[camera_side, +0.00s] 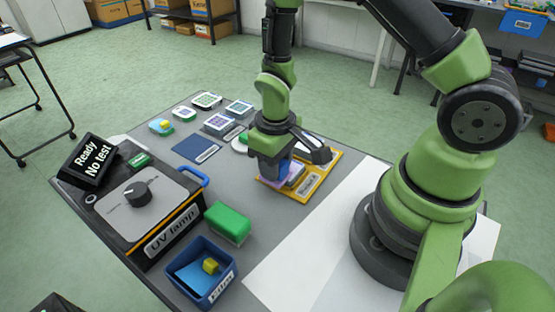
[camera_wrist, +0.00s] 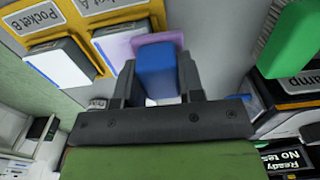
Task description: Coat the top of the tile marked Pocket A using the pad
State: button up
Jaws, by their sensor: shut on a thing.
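My gripper (camera_side: 272,170) is shut on the blue handle (camera_wrist: 157,72) of the pad, whose purple face (camera_wrist: 160,40) shows beyond the fingers. The yellow tray (camera_side: 325,173) lies below and beside it. In the wrist view, the pale tile (camera_wrist: 118,44) by the Pocket A label (camera_wrist: 100,5) is just left of the pad, and the purple face overlaps its right edge in the picture. I cannot tell whether they touch. A second pale tile (camera_wrist: 60,62) sits by the Pocket B label (camera_wrist: 40,17). In the side view, the gripper partly hides the tiles.
A UV lamp box (camera_side: 150,205) with a knob stands at the left, beside a "Ready No test" sign (camera_side: 90,160). A green block (camera_side: 228,222) and a blue bin (camera_side: 210,285) are in front. Several small items and a dark blue mat (camera_side: 195,149) lie behind.

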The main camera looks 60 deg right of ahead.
jog(key=shift+r, duration=3)
jog(key=shift+r, duration=0.1)
jog(key=shift+r, duration=1.4)
jog(key=shift+f, duration=0.1)
jog(key=shift+f, duration=3.4)
jog(key=shift+f, duration=1)
